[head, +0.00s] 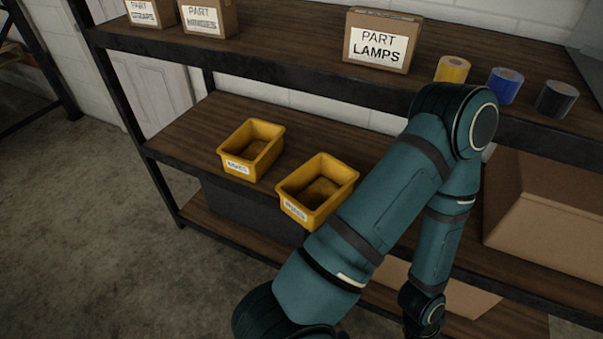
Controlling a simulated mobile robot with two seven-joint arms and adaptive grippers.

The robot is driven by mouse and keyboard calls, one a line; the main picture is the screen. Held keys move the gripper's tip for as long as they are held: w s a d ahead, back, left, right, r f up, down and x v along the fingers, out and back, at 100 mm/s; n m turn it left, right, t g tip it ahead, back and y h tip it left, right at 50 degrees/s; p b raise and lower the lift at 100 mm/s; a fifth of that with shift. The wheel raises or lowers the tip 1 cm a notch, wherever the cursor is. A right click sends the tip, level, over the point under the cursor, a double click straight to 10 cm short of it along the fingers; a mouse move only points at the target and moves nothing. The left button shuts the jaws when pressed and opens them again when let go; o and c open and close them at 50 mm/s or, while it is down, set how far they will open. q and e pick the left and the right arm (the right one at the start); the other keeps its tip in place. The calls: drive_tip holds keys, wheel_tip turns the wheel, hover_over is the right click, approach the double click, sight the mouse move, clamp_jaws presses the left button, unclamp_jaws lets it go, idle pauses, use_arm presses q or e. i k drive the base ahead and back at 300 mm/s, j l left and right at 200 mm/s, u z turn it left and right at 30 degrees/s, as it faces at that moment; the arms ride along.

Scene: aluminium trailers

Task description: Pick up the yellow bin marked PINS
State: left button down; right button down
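Two yellow bins stand side by side on the middle shelf. The left yellow bin (250,150) has a white label on its front, too small to read surely. The right yellow bin (318,190) also has a white front label that I cannot read, so I cannot tell which one is marked PINS. Both look open-topped and I see no contents clearly. My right arm crosses in front of the shelf just right of the right bin, with its forearm pointing down. Its gripper is beyond the bottom edge of the view. My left gripper is not in view.
The wooden shelf (190,140) has a dark metal frame. Above stand a PART LAMPS box (381,42), two other part boxes, and yellow, blue and black tape rolls (505,86). A cardboard box (550,215) is at right. Floor at left is clear.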

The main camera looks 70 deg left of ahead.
sight(314, 191)
drive_tip(key=u, duration=1.65)
drive_tip(key=i+j+u, duration=0.1)
drive_tip(key=u, duration=0.65)
drive_tip(key=i, duration=0.9)
